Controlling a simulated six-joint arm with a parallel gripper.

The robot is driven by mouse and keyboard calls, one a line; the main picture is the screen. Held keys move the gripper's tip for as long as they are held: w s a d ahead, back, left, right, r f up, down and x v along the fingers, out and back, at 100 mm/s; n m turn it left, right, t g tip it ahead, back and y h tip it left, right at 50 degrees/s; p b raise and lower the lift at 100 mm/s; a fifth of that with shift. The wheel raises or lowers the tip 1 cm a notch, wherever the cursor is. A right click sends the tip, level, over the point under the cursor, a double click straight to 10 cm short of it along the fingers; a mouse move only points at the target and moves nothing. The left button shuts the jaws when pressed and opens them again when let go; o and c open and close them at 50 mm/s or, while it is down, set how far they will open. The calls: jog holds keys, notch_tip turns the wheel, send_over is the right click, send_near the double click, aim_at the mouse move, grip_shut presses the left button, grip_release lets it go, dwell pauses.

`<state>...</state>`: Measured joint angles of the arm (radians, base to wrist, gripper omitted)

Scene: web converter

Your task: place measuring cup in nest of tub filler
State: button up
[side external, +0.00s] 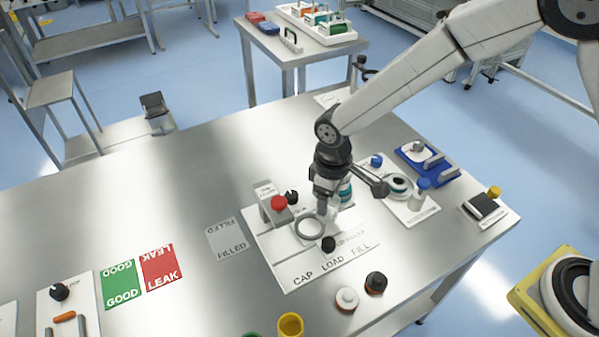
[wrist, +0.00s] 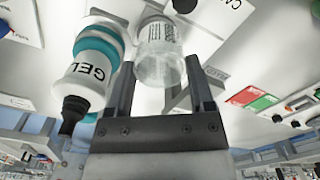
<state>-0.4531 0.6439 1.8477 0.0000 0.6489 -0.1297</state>
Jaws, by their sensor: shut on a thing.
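My gripper (side external: 328,208) hangs over the tub filler, a white plate (side external: 283,262) marked CAP, LOAD and FILL. In the wrist view my gripper (wrist: 161,85) is shut on the clear measuring cup (wrist: 160,62), which has dark markings on its side. The cup is small and hard to make out in the side view. A grey ring (side external: 298,229), which looks like the nest, lies on the plate just left of my fingertips. Whether the cup touches the plate cannot be told.
A white and teal GEL bottle (wrist: 90,72) stands close beside the cup, mostly behind my gripper in the side view. A grey block with a red button (side external: 279,203) and a black knob (side external: 328,244) flank the ring.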

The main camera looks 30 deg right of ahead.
jog(key=shift+w+a+f, duration=0.25)
jog(key=shift+w+f, duration=0.35)
jog(key=shift+f, duration=0.2)
jog(key=shift+w+a+f, duration=0.2)
jog(key=shift+w+f, duration=0.45)
jog(key=shift+f, duration=0.15)
jog(key=shift+w+a+f, duration=0.25)
jog(key=shift+w+f, duration=0.35)
jog(key=shift+f, duration=0.2)
jog(key=shift+f, duration=0.1)
jog(key=shift+w+f, duration=0.15)
jog(key=shift+f, duration=0.05)
jog(key=shift+w+a+f, duration=0.1)
jog(key=shift+f, duration=1.4)
jog(key=shift+f, duration=0.15)
jog(key=o, duration=1.1)
notch_tip(320, 180, up, 12)
